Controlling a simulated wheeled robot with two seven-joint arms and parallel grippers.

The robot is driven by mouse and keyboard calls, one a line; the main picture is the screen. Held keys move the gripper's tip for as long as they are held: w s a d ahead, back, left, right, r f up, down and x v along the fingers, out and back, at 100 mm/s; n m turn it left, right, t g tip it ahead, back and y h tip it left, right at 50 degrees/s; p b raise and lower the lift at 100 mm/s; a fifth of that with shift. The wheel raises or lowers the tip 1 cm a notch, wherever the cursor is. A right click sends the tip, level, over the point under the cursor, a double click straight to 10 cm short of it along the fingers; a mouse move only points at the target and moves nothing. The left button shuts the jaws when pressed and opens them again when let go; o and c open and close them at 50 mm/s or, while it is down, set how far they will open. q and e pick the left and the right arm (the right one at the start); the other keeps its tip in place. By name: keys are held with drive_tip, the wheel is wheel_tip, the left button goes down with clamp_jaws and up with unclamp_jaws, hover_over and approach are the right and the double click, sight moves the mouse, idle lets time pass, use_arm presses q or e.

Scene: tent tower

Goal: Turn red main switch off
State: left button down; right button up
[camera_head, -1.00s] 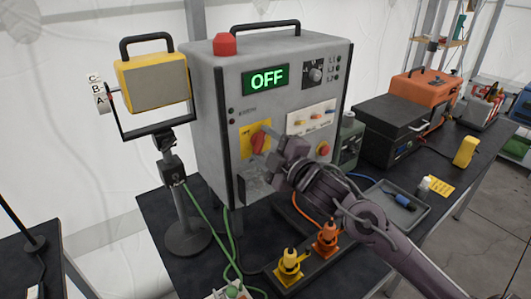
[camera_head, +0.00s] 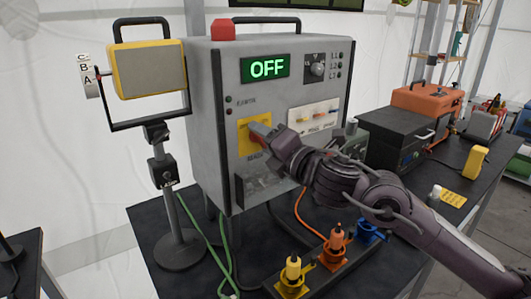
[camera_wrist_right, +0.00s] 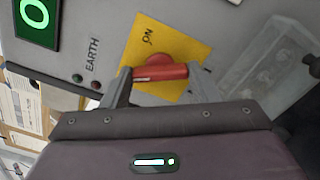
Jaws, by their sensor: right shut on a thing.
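The red main switch (camera_head: 264,130) is a rotary handle on a yellow plate (camera_head: 247,137) on the front of the grey control box (camera_head: 203,120). In the right wrist view the red handle (camera_wrist_right: 160,73) lies across between the two fingers, near the "ON" mark on the yellow plate (camera_wrist_right: 190,42). My right gripper (camera_head: 274,137) is shut on the handle, with a finger at each end in the right wrist view (camera_wrist_right: 160,84). My left gripper is not in view.
A yellow lamp (camera_head: 150,70) on a stand is left of the box. Yellow, orange and blue connectors (camera_head: 337,240) stand on the table below my right arm. A black case (camera_head: 398,128) and an orange case (camera_head: 427,100) are to the right.

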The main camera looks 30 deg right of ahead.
drive_tip(key=shift+f+n+b, duration=0.2)
drive_tip(key=shift+n+b, duration=0.9)
drive_tip(key=shift+n, duration=0.5)
drive_tip(key=o, duration=1)
drive_tip(key=shift+r, duration=0.15)
drive_tip(key=shift+s, duration=0.1)
